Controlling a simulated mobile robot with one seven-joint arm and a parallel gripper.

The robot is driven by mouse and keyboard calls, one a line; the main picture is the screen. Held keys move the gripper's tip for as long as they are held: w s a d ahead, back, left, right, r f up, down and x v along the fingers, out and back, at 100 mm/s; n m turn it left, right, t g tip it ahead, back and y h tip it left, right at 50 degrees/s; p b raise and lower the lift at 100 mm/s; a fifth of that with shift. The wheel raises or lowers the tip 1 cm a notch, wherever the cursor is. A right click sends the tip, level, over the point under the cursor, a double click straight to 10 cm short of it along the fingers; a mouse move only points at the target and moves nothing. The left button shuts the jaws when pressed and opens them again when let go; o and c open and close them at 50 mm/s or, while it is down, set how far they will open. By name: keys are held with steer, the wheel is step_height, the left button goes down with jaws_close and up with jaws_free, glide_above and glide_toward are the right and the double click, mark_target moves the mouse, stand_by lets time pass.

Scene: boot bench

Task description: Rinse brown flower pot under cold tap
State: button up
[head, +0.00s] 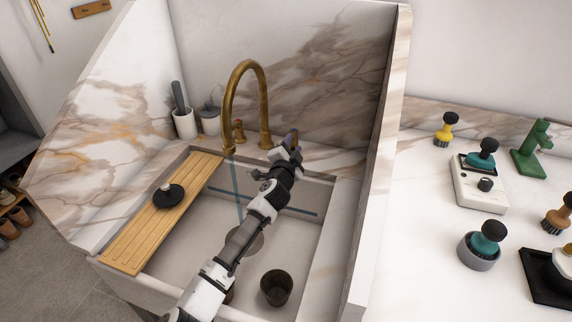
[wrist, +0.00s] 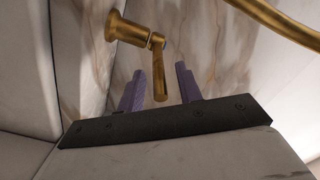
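A dark brown pot (head: 276,287) stands in the sink basin at the front, right of my arm. The brass tap (head: 262,95) arches over the basin, and a thin blue streak (head: 236,190) runs down below its spout. My gripper (head: 290,142) is at the right-hand side of the tap. In the wrist view, the fingers of my gripper (wrist: 160,88) are open, one on each side of a brass tap lever (wrist: 158,75). I cannot tell whether they touch it. The pot is not in the wrist view.
A wooden board (head: 135,237) with a black round tool (head: 168,195) spans the basin's left side. A brown object is partly hidden behind my arm. Tall marble walls flank the sink. Brushes stand on the right counter (head: 415,220).

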steer(key=b+v, duration=0.2)
steer(key=v, duration=0.9)
steer(key=shift+b, duration=0.4)
steer(key=shift+d, duration=0.1)
